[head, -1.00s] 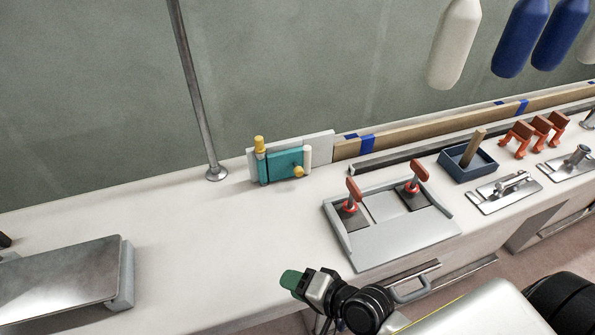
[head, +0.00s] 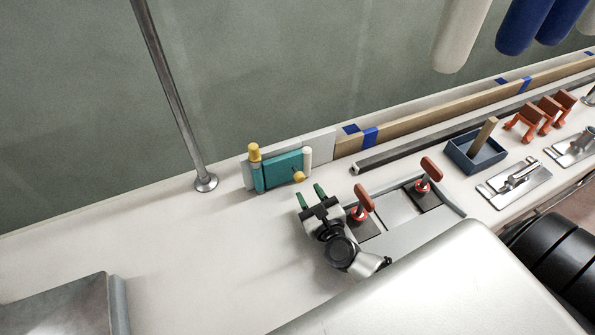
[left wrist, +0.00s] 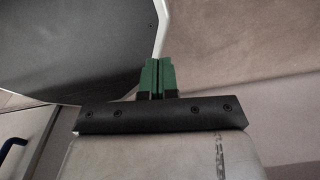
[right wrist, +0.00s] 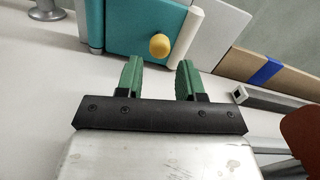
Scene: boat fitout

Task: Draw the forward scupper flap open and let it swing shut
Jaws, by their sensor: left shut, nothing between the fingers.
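The scupper flap (head: 281,168) is a teal panel on a pale grey plate at the back of the white counter. It has a yellow knob (head: 299,176) near its lower right, a yellow-capped post (head: 254,153) on its left and a white post on its right. It looks shut. My right gripper (head: 311,193) is open and empty in front of the flap, fingers toward it. In the right wrist view the knob (right wrist: 159,46) stands beyond the fingers, near the middle, apart from them. My left gripper (left wrist: 157,66) is shut and empty, away from the flap.
A grey tray with red-handled valves (head: 362,199) is close to the right of my right gripper. A metal pole (head: 178,100) rises left of the flap. A blue box (head: 474,158) and metal latches stand further right. The counter left of the gripper is clear.

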